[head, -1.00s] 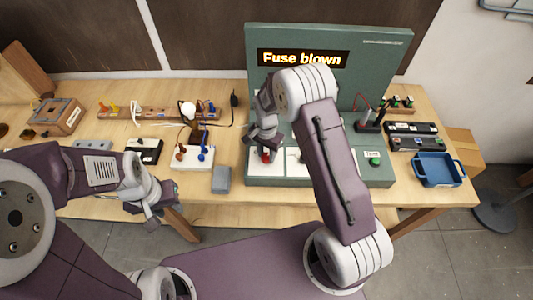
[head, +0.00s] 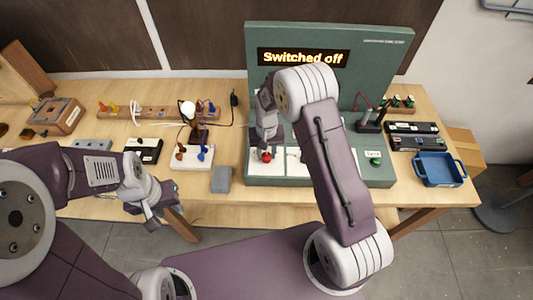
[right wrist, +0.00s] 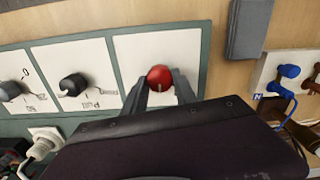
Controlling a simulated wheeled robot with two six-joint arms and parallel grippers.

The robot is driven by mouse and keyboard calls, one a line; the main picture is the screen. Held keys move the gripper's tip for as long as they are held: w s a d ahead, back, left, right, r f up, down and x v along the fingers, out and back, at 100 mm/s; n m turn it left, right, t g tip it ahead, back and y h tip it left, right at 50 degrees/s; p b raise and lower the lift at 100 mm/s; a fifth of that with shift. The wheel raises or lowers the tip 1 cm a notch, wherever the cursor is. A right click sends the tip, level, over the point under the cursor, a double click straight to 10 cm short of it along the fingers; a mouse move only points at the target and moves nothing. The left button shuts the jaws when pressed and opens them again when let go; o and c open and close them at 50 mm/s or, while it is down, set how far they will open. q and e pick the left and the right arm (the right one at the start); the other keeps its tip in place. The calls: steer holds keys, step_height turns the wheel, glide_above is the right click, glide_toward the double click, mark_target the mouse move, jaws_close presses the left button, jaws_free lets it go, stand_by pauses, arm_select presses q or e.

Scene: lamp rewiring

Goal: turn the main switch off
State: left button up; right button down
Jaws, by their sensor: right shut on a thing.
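The main switch is a round red knob (head: 267,156) on a white plate at the left of the green test bench's front panel (head: 320,178). In the right wrist view the red knob (right wrist: 160,76) shows a pale mark on its lower side. My right gripper (right wrist: 160,86) has one finger on each side of the knob and is shut on it; in the head view this gripper (head: 266,148) points down at it. The bench's display (head: 303,57) reads "Switched off". My left gripper (head: 157,215) hangs in front of the table; its jaws are too small to read.
Two black knobs (right wrist: 73,85) (right wrist: 10,90) sit on white plates beside the red one. A grey block (head: 221,179) and a terminal board (head: 192,157) stand left of the bench. A blue tray (head: 438,170) is at the right.

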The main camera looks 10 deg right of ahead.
mark_target(266, 155)
steer(key=n, duration=0.5)
steer(key=shift+r+n, duration=0.1)
steer(key=shift+n, duration=0.2)
steer(key=shift+w+n, duration=0.1)
steer(key=shift+n, duration=2)
steer(key=c, duration=1)
jaws_free()
step_height(266, 155, up, 9)
steer(key=b, duration=0.2)
